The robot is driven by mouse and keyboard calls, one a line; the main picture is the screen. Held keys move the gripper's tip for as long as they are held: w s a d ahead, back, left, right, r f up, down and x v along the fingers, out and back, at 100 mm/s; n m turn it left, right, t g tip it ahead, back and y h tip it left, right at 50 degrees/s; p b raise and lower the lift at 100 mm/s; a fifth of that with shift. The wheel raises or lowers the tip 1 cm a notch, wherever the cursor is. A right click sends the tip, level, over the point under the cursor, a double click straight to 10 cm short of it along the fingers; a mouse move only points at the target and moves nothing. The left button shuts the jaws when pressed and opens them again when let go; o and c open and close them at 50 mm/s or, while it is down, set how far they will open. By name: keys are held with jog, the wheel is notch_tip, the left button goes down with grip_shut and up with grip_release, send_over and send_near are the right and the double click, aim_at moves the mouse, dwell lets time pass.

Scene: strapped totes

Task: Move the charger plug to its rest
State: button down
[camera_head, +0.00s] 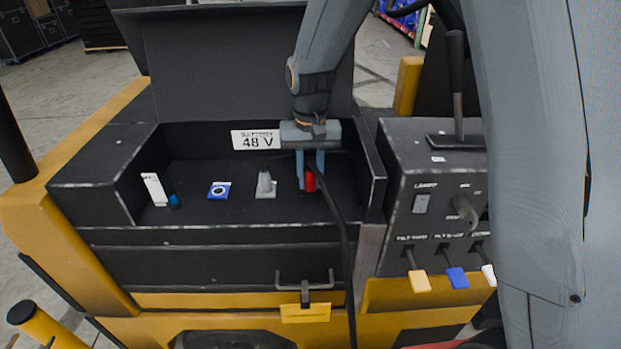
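The charger plug (310,182) is red and stands at the right side of the black battery bay. A black cable runs from it over the bay's front edge and down. My gripper (310,180) points down over it, with one blue-grey finger on each side of the plug. Whether the fingers press on it or leave a small gap is too small to tell. To the left, on the bay floor, are a grey cone-shaped holder (265,184) on a light plate and a blue square with a white ring (219,190). Which of these is the rest is not marked.
A white upright piece (154,189) with a small blue part stands at the bay's left. The open lid (220,65) rises at the back. A control console (430,190) with levers stands right of the bay wall.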

aim_at(310, 163)
jog(key=shift+r, duration=0.1)
jog(key=shift+r+p, duration=2.4)
jog(key=shift+r, duration=0.55)
